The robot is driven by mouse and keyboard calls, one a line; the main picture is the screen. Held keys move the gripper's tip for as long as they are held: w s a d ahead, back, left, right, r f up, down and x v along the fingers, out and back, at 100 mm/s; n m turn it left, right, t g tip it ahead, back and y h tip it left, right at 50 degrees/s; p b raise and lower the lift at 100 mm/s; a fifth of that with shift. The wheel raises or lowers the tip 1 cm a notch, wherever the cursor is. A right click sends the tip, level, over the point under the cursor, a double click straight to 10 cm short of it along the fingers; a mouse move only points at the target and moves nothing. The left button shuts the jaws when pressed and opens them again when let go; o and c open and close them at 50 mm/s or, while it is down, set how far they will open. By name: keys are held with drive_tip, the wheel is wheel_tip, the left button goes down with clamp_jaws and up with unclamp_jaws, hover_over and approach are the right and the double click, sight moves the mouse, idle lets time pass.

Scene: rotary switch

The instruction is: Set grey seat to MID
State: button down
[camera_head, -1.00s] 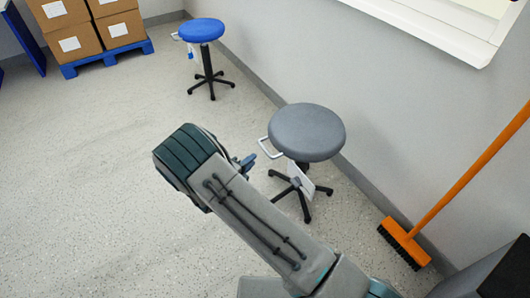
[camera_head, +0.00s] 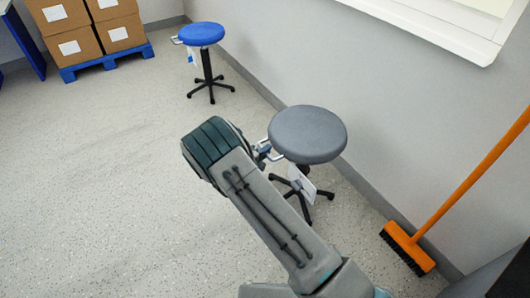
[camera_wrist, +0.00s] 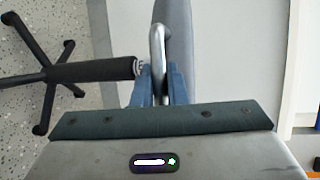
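The grey stool's round seat (camera_head: 308,134) stands by the wall at centre right, on a black column with a star base. A bent metal handle (camera_wrist: 158,45) projects from under the seat's left side. My gripper (camera_head: 263,153) is at this handle. In the wrist view its two blue fingers (camera_wrist: 161,85) lie on either side of the handle, with little or no gap. I cannot tell whether they press on it. The seat's edge (camera_wrist: 175,40) and the stool's column (camera_wrist: 92,71) also show there. A white tag (camera_head: 302,186) hangs below the seat; its print is unreadable.
A blue-seated stool (camera_head: 201,34) stands farther back by the wall. An orange broom (camera_head: 455,187) leans at the right. Boxes (camera_head: 62,16) sit on a blue pallet (camera_head: 105,60) at the back left. The floor (camera_head: 80,180) on the left is clear.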

drive_tip(key=shift+r+p, duration=3)
drive_tip(key=shift+r, duration=0.1)
drive_tip(key=shift+f, duration=0.1)
drive_tip(key=c, duration=1.7)
unclamp_jaws()
drive_tip(key=p+v, duration=0.2)
drive_tip(key=v, duration=1.2)
drive_tip(key=shift+p, duration=0.4)
drive_tip(key=shift+d, duration=0.1)
